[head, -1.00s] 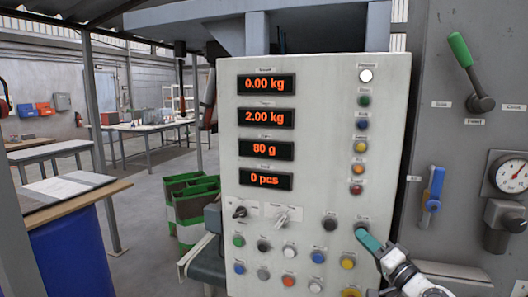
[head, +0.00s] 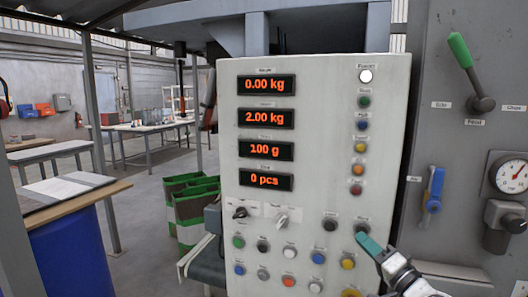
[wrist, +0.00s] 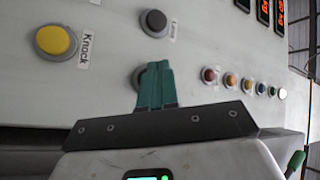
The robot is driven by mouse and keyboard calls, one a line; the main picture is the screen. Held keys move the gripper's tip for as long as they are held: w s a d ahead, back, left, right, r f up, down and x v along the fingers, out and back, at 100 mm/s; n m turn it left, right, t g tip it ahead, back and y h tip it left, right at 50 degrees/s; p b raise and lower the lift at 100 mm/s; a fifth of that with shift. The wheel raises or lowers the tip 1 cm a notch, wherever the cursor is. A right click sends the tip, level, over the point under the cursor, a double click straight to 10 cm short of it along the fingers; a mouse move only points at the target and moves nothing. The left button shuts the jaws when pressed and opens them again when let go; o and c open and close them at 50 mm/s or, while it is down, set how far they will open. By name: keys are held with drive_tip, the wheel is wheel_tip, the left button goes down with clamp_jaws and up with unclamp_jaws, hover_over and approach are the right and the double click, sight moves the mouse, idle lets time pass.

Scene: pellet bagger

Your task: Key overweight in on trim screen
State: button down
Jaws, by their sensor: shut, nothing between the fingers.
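The control panel (head: 320,190) is a light grey box with a column of orange number screens. The third screen, the trim screen (head: 265,151), reads 100 g. The others read 0.00 kg, 2.00 kg and 0 pcs. My gripper (head: 366,240) is shut, with teal fingers, at the dark button on the lower right. In the wrist view its fingertips (wrist: 155,70) cover most of that dark button (wrist: 139,78); I cannot tell whether they touch it. Another dark button (head: 330,224) is to its left, and a yellow button (head: 348,262) marked Knock is below.
A lit white lamp (head: 366,76) tops a column of coloured lamps. Two selector knobs (head: 281,219) and several coloured buttons sit lower on the panel. A green-handled lever (head: 460,52), blue valve handle (head: 436,187) and gauge (head: 510,175) are at right.

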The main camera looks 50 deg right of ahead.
drive_tip(key=shift+s+a, duration=0.4)
drive_tip(key=shift+a, duration=0.5)
drive_tip(key=shift+s+a, duration=0.35)
drive_tip(key=shift+a, duration=0.6)
drive_tip(key=shift+s+a, duration=0.4)
drive_tip(key=shift+a, duration=0.5)
drive_tip(key=shift+f, duration=0.1)
